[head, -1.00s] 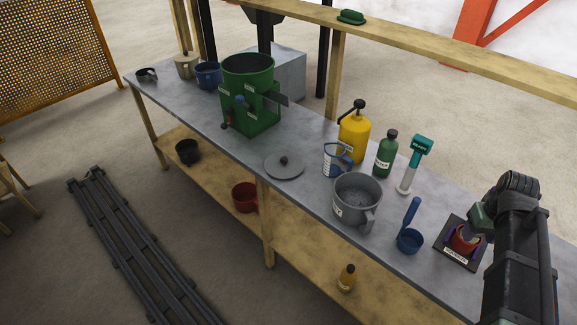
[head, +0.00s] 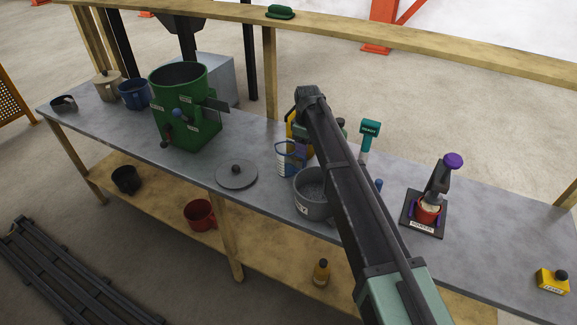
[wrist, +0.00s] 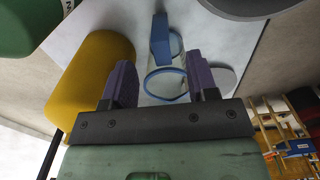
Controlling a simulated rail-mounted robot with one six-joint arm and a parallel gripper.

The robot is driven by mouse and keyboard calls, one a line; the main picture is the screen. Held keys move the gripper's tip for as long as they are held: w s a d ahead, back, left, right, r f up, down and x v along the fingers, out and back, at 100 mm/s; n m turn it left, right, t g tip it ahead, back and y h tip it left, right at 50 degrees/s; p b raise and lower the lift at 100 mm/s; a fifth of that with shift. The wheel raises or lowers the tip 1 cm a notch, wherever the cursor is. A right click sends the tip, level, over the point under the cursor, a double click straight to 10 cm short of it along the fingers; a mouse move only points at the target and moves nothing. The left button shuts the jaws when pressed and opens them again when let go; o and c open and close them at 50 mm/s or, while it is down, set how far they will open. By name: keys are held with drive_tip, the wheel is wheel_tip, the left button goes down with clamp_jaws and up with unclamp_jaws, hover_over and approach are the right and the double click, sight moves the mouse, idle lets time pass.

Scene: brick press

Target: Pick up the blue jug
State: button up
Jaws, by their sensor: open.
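The blue jug (head: 290,158) is a clear measuring jug with blue markings, a blue rim and a blue handle. My gripper (wrist: 163,88) is open and empty, facing the jug. I cannot tell how far the fingertips are from it.
The grey pot (head: 311,195) stands close to the jug. A flat lid (head: 237,175) lies to the left.

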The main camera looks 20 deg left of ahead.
sight(304, 157)
drive_tip(key=f+b, duration=0.7)
drive_tip(key=f, duration=0.2)
drive_tip(key=shift+a+f+b, duration=0.2)
drive_tip(key=shift+f+b, duration=0.05)
drive_tip(key=shift+b, duration=0.1)
drive_tip(key=shift+r, duration=0.3)
clamp_jaws()
